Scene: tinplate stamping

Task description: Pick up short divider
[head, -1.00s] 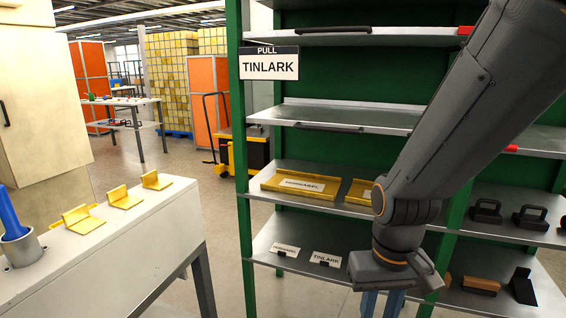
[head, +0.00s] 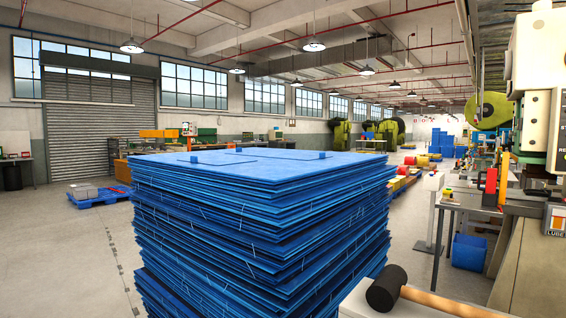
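I see no divider that I can make out in the head view now. My gripper and arm are out of the picture, so I cannot see how the gripper stands.
A tall stack of blue sheets (head: 265,230) fills the middle, close in front. A black-headed mallet (head: 386,289) lies on a pale surface at the lower right. A blue bin (head: 469,251) stands under a grey bench (head: 470,204). Open floor (head: 75,260) lies on the left.

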